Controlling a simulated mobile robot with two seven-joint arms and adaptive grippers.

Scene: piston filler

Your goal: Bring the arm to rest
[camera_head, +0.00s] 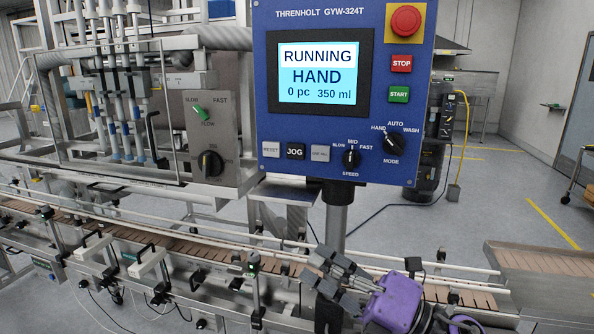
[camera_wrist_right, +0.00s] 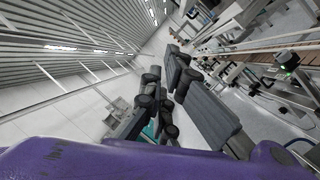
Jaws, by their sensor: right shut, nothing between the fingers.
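My right gripper (camera_head: 336,272) is at the bottom middle of the head view, in front of the conveyor and below the control panel. Its purple body lies to the right and its grey fingers point left. The fingers are shut with nothing between them, and they also show in the wrist view (camera_wrist_right: 165,95). The blue control panel (camera_head: 340,120) stands on a grey post above and behind the gripper, clear of it. Its screen (camera_head: 317,73) reads RUNNING, HAND, 0 pc, 350 ml. My left gripper is not in view.
The conveyor (camera_head: 150,228) with rails runs across behind the gripper. The filler with its nozzles (camera_head: 115,85) stands at the left. A second conveyor section (camera_head: 545,262) is at the right. The panel carries a red emergency button (camera_head: 405,20) and a mode knob (camera_head: 394,143).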

